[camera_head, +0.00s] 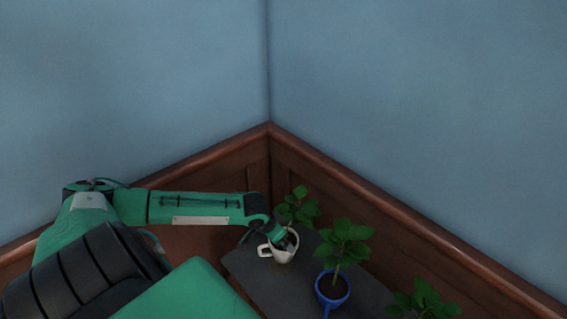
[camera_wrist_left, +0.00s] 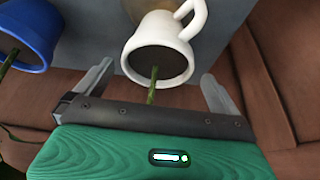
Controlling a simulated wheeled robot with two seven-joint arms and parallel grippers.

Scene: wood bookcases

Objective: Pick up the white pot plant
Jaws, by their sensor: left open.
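The white pot plant is a white mug-like pot (camera_head: 281,256) with a handle on its left side and green leaves (camera_head: 299,207), on the dark surface in the head view. In the left wrist view the white pot (camera_wrist_left: 152,42) shows its dark soil and a green stem. My left gripper (camera_head: 286,242) reaches the pot from above; it also shows in the left wrist view (camera_wrist_left: 158,72). Its two fingers are open, one on each side of the stem and the pot's rim. I cannot tell whether they touch the pot. My right gripper is not in view.
A blue pot plant (camera_head: 332,289) stands to the right of the white one; its blue pot (camera_wrist_left: 27,33) is at the left in the wrist view. Another leafy plant (camera_head: 424,300) is at the lower right. The dark top (camera_head: 252,268) sits in a corner with wood-panelled blue walls.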

